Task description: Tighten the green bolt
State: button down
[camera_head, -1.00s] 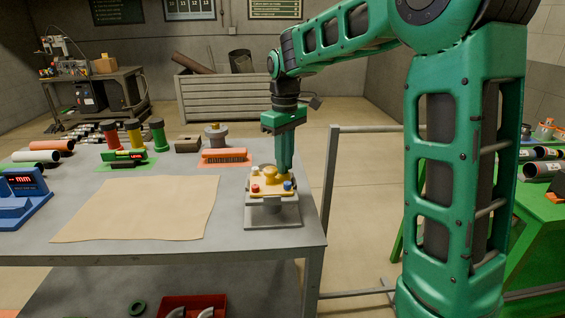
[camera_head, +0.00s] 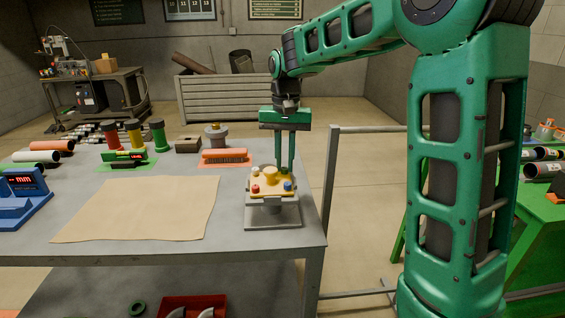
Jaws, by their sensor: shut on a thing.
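A yellow-topped fixture (camera_head: 271,184) stands on a grey base (camera_head: 272,216) at the right front corner of the table. Its top carries a red bolt (camera_head: 255,189) at front left, a blue bolt (camera_head: 288,186) at front right, a pale bolt (camera_head: 255,170) at back left and a yellow knob in the middle. My gripper (camera_head: 284,168) points straight down at the back right corner, its two green fingers close together. It is shut on the green bolt there, which the fingertips mostly hide.
A tan sheet (camera_head: 140,208) lies left of the fixture. An orange block (camera_head: 225,156), a grey flanged part (camera_head: 216,136) and coloured spools stand behind. A metal rail (camera_head: 331,180) rises just right of the table.

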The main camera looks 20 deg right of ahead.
jog(key=m, duration=0.7)
jog(key=shift+r, duration=0.15)
dwell(0.3)
jog(key=c, duration=1.7)
grip_release()
jog(key=shift+o, duration=0.2)
notch_tip(320, 180, up, 11)
jog(key=shift+w+f, duration=0.15)
jog(key=shift+f, duration=0.05)
jog(key=shift+d, duration=0.1)
jog(key=s+d+f+n, duration=0.1)
jog(key=s+d+f, duration=0.2)
jog(key=s+d, duration=0.35)
jog(key=s+d+f+n, duration=0.2)
jog(key=s+d+f, duration=0.15)
jog(key=s, duration=0.65)
jog(key=s+d+f+n, duration=0.1)
jog(key=s+f, duration=0.4)
jog(key=s, duration=0.4)
jog(key=s+d+f+n, duration=0.1)
jog(key=s+f+n, duration=0.1)
jog(key=s+f, duration=0.3)
jog(key=s, duration=0.4)
jog(key=shift+f, duration=0.4)
